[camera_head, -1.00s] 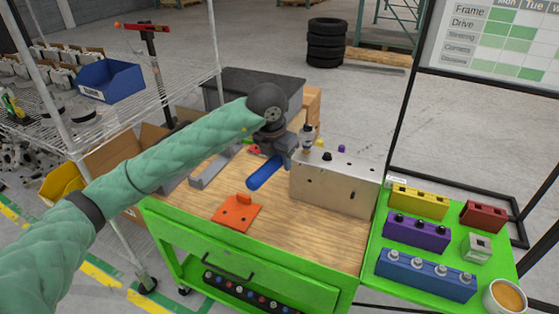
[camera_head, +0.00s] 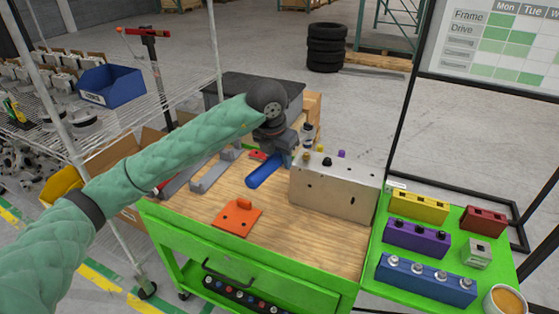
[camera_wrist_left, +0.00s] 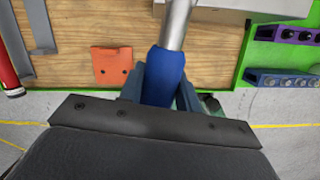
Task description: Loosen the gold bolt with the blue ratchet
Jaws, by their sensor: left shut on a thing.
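My left gripper (camera_head: 284,154) is shut on the blue handle of the ratchet (camera_head: 262,173). In the left wrist view the blue handle (camera_wrist_left: 166,75) sits between my fingers, with its silver shaft running up out of the picture. The ratchet's far end (camera_head: 307,132) shows just behind the left end of the metal chassis block (camera_head: 330,190). A gold bolt (camera_head: 306,158) shows on top of the block at its left end; the ratchet head appears apart from it, though depth is hard to tell. My right gripper is out of view.
Black (camera_head: 327,162) and purple (camera_head: 341,153) bolts stand on the block. An orange plate (camera_head: 237,217) and grey brackets (camera_head: 211,177) lie on the wooden bench top. A green side shelf at right holds coloured blocks (camera_head: 417,238) and a cup (camera_head: 505,300).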

